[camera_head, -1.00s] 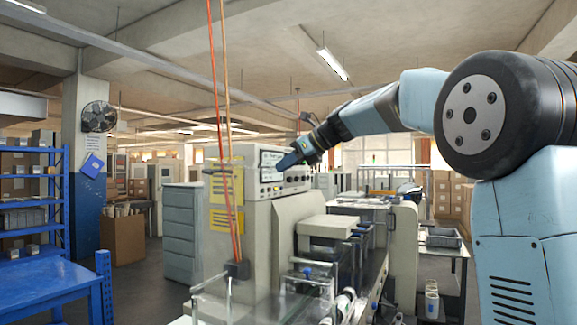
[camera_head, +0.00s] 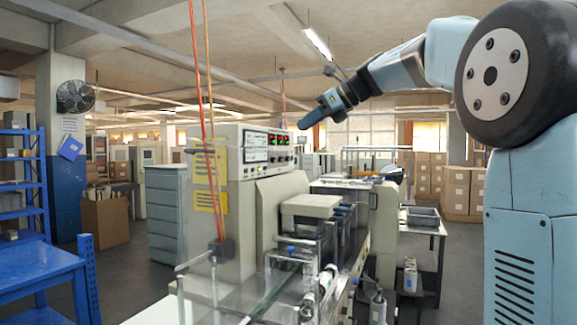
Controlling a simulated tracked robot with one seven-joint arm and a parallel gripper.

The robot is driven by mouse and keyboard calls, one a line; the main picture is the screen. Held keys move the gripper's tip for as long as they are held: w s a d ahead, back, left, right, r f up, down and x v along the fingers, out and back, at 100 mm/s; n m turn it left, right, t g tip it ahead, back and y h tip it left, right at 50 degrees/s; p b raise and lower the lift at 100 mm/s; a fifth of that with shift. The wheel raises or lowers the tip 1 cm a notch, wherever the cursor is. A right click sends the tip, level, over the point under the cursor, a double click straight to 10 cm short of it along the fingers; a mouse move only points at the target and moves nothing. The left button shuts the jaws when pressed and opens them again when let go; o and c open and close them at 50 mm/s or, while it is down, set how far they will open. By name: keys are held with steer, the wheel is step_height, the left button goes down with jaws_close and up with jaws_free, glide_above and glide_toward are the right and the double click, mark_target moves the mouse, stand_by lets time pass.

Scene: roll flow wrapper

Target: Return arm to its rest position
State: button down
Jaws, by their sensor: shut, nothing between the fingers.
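My gripper (camera_head: 312,118) is at the end of my raised arm, which reaches in from the right. Its blue fingers are together and hold nothing. It hangs in the air, in the picture just above and to the right of the lit control panel (camera_head: 267,147).
Orange and tan cables (camera_head: 205,130) hang in front of the machine's left side. A blue table (camera_head: 35,275) and blue shelf (camera_head: 25,180) stand at left, a grey drawer cabinet (camera_head: 165,215) behind. A side table with a grey tray (camera_head: 423,217) stands right of the machine.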

steer(key=s+d+f+n+h, duration=0.3)
steer(key=s+f+n, duration=0.5)
steer(key=s+f, duration=0.3)
steer(key=s+d+f+n+h, duration=0.4)
steer(key=s+f+n, duration=0.4)
steer(key=s+f, duration=0.3)
steer(key=s+d+f+n+h, duration=0.3)
steer(key=s+f+n, duration=0.4)
steer(key=s+f, duration=0.4)
steer(key=shift+d+n, duration=0.4)
steer(key=shift+d, duration=0.25)
steer(key=shift+a+f, duration=0.1)
